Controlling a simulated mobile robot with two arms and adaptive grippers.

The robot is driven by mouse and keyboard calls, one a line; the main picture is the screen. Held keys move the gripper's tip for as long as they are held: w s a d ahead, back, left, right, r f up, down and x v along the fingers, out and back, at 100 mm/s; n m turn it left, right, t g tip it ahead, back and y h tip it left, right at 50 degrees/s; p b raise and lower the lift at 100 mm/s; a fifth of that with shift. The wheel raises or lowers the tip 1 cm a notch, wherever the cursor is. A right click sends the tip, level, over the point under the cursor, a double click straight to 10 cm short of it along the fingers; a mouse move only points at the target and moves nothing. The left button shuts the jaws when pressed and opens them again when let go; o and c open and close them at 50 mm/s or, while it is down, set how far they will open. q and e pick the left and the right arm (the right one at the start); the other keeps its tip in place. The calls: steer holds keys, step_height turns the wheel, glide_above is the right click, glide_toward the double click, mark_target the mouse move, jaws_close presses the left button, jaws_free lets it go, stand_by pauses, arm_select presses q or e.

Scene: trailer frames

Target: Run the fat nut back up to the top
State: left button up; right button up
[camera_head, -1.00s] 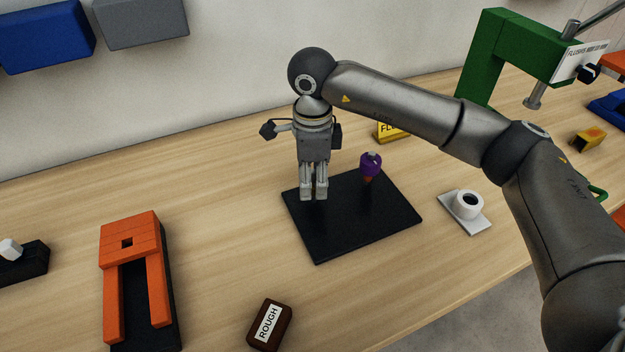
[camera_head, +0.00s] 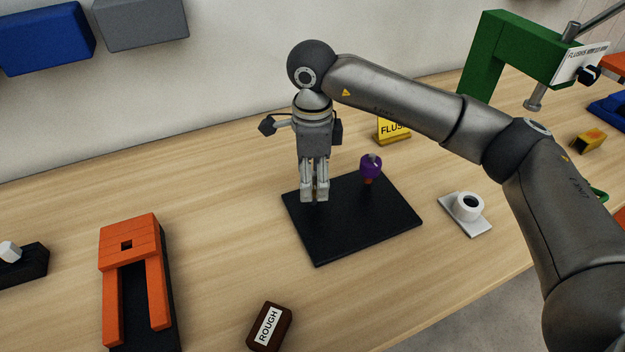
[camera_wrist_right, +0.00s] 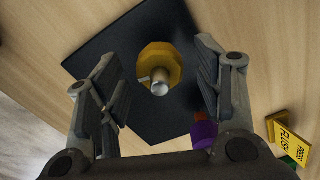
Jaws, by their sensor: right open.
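The fat nut (camera_wrist_right: 174,57) shows in the right wrist view as a wide gold, many-sided ring around a pale upright rod (camera_wrist_right: 159,82). It sits over the black mat (camera_head: 375,220). My right gripper (camera_head: 314,194) points straight down above the mat's left part. In the right wrist view its fingers stand apart on both sides of the nut, with visible gaps and nothing between the pads. The nut's height on the rod cannot be told. In the head view the gripper hides the nut and rod. My left gripper is not in view.
A purple-topped piece with a reddish lower part (camera_head: 371,165) stands on the mat, right of the gripper. A yellow sign (camera_head: 393,130) is behind it.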

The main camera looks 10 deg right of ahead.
step_height(320, 180, up, 10)
steer(key=shift+r, duration=0.25)
stand_by(0.4)
